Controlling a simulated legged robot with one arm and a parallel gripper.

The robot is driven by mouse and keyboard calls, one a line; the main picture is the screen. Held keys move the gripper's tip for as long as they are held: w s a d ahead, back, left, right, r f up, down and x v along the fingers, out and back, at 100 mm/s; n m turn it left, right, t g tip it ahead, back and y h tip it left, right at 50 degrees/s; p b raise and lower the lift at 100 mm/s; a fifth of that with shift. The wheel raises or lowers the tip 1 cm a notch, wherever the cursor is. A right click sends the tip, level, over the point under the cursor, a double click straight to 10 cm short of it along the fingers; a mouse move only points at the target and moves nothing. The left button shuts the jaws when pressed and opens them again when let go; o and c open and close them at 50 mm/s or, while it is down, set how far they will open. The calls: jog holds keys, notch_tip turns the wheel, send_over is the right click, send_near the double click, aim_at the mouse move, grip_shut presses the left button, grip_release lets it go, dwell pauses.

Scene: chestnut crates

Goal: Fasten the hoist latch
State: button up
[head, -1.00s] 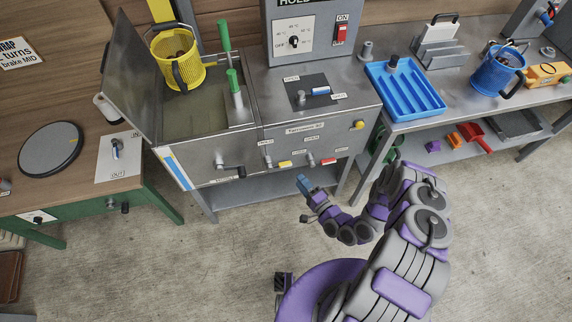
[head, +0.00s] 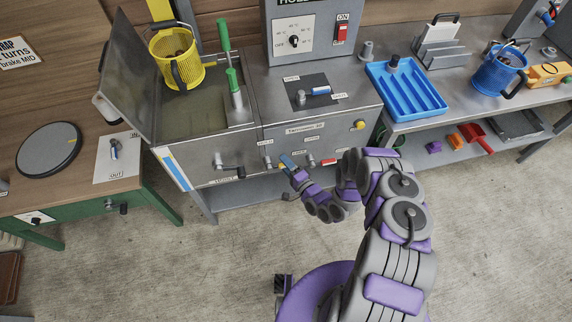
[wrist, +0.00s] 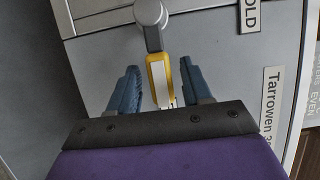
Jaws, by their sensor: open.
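A lever with a yellow handle (wrist: 158,82) and a round grey pivot (wrist: 150,12) is on the front of the steel tank unit (head: 200,155). A label ending in "OLD" (wrist: 249,15) is beside it. I cannot tell from the labels whether this is the hoist latch. My gripper (wrist: 160,68) is open, with one blue finger on each side of the yellow handle and a gap visible on both sides. In the head view my gripper (head: 287,161) is at the front panel and hides most of that handle.
A dark crank (head: 230,168) is left of my gripper, and a red-handled lever (head: 328,161) is to its right. A yellow knob (head: 359,125) is at the upper right. A yellow basket (head: 176,62) stands in the tank. The floor in front is clear.

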grip_shut()
dwell(0.4)
